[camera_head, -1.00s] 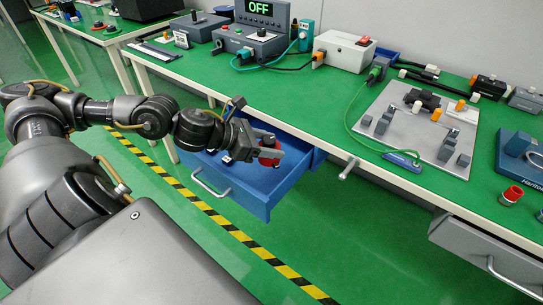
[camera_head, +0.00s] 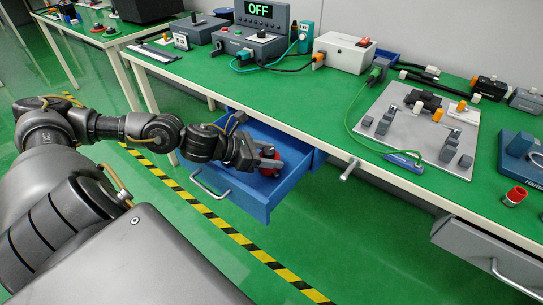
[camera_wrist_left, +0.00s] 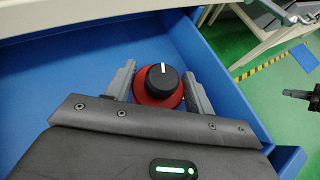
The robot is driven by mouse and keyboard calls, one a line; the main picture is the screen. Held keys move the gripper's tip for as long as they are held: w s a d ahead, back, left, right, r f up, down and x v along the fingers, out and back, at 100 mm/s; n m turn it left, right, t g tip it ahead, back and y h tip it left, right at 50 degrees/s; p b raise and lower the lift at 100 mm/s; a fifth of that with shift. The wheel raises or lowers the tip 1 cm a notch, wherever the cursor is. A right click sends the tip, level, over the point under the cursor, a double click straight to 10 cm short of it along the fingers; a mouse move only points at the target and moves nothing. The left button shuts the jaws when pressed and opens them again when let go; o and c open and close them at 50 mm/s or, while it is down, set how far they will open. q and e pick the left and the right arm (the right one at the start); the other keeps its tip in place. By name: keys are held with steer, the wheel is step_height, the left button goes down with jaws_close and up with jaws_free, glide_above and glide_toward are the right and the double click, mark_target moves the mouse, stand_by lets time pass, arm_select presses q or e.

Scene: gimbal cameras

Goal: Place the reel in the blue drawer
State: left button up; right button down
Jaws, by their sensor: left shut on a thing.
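The blue drawer (camera_head: 262,205) is pulled open under the front edge of the table. My left gripper (camera_head: 268,163) is over the drawer, near its right side. It is shut on the reel (camera_head: 277,157), a red round piece. In the left wrist view the reel (camera_wrist_left: 143,97) has a red base and a black top with a white line, and it sits between the two fingers. The blue floor of the drawer (camera_wrist_left: 80,62) lies below and to the left. Whether the reel touches the drawer floor I cannot tell.
The green table (camera_head: 310,105) above the drawer carries a control box (camera_head: 252,42), a white box (camera_head: 344,51) and a grey panel (camera_head: 425,125). Another red cylinder (camera_head: 515,195) stands at the right. A grey drawer (camera_head: 480,255) is at the lower right. The left part of the blue drawer is clear.

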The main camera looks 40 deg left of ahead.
arm_select(q)
steer(key=shift+f, duration=0.1)
steer(key=o, duration=1)
arm_select(e)
steer(key=shift+w+a+r+t, duration=0.2)
steer(key=shift+w+a+t, duration=0.1)
steer(key=shift+w+a, duration=0.1)
steer(key=shift+d, duration=0.1)
